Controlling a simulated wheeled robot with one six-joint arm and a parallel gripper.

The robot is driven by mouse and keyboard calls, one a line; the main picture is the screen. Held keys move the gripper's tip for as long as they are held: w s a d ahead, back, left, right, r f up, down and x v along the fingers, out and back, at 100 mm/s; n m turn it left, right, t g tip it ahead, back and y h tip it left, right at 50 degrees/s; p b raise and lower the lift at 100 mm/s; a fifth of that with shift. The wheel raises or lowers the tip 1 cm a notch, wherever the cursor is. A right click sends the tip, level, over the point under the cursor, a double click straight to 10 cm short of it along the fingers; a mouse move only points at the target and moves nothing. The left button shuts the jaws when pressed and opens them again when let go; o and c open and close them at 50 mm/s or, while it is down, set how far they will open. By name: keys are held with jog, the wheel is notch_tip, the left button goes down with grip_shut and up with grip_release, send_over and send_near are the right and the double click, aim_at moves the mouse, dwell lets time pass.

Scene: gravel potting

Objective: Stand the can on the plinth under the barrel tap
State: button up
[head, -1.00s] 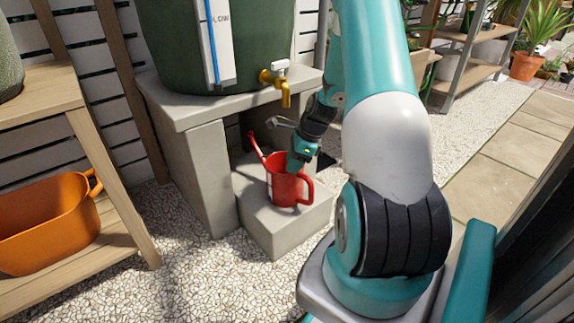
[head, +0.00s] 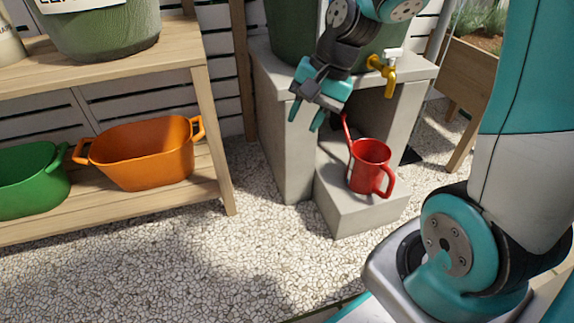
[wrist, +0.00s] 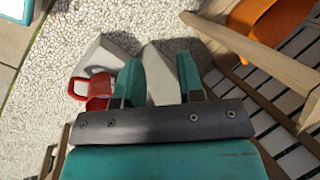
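The red watering can (head: 368,165) stands upright on the low concrete plinth (head: 350,215), its spout pointing up and back to the left. The brass barrel tap (head: 383,72) is above and behind it, on the green barrel (head: 290,35). My gripper (head: 306,110) is open and empty, raised to the left of the can and apart from it. In the wrist view the open fingers (wrist: 160,80) show with nothing between them, and part of the can (wrist: 92,88) is to their left.
A wooden shelf (head: 215,120) stands at the left, with an orange tub (head: 145,155) and a green tub (head: 30,180) on its lower board. The concrete barrel stand (head: 290,150) is beside the plinth. The gravel in front is clear.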

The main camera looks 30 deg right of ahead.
jog(key=s+a+r+n, duration=0.3)
jog(key=s+a+n, duration=0.4)
jog(key=n, duration=0.1)
jog(key=s+a+r+n+g, duration=0.1)
jog(key=s+a+r+n, duration=0.1)
jog(key=s+a+n, duration=0.5)
jog(key=shift+s+r+n+g, duration=0.3)
jog(key=shift+s+r+n, duration=0.15)
jog(key=shift+s, duration=0.3)
